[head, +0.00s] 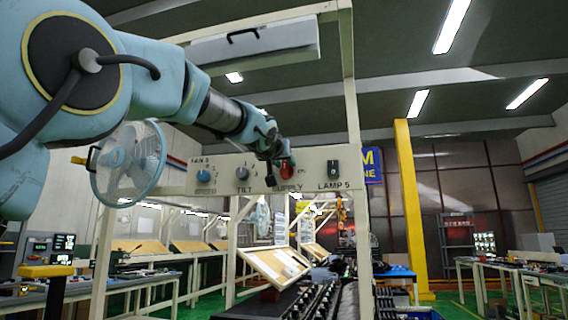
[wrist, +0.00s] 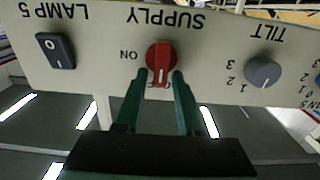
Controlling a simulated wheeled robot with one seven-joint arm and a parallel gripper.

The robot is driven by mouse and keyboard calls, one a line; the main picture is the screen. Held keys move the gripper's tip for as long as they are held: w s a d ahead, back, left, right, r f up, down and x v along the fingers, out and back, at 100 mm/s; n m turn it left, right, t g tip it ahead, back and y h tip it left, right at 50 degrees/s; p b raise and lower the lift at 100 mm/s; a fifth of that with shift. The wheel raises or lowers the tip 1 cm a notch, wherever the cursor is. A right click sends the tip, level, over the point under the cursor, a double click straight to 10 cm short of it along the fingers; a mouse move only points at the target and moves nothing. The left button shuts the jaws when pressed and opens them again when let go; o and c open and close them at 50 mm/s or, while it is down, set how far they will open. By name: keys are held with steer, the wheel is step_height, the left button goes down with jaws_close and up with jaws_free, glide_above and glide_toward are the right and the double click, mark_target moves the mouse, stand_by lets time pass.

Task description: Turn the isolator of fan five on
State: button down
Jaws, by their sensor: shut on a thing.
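The red SUPPLY knob (wrist: 161,55) sits on the pale panel (head: 212,162) labelled FAN 5; it also shows in the head view (head: 287,169), partly behind my gripper. In the wrist view, which is upside down, its white mark points down the picture, toward a marking mostly hidden by my fingers. The ON label (wrist: 129,55) is off to the knob's left there. My gripper (wrist: 162,77) is shut on the red knob, one finger on each side of it. The fan (head: 128,163) stands at the panel's left.
Beside the red knob are the grey TILT knob (wrist: 263,71) and the black LAMP 5 rocker (wrist: 55,51). A blue knob (head: 204,176) is at the panel's left end. A light box with a black handle (head: 243,36) hangs above. Benches stand below and behind.

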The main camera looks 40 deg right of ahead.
steer(key=shift+f+m, duration=0.1)
steer(key=shift+m, duration=0.4)
steer(key=m, duration=0.1)
steer(key=m+b, duration=0.1)
steer(key=m, duration=0.1)
steer(key=shift+s+d+f+m, duration=0.25)
steer(key=shift+f+m, duration=0.1)
steer(key=shift+m, duration=0.05)
steer(key=m, duration=0.4)
steer(key=shift+s+d+f+m+b, duration=0.15)
steer(key=shift+s+f+m+b, duration=0.05)
steer(key=shift+f+m+b, duration=0.1)
steer(key=m, duration=0.4)
steer(key=shift+s+f, duration=0.1)
steer(key=shift+f, duration=0.1)
steer(key=shift+f+m, duration=0.15)
steer(key=shift+m, duration=0.95)
steer(key=shift+f+m, duration=0.1)
steer(key=shift+m, duration=1)
steer(key=shift+r, duration=0.1)
steer(key=c, duration=0.9)
jaws_free()
steer(key=shift+o, duration=0.5)
steer(key=shift+r, duration=0.15)
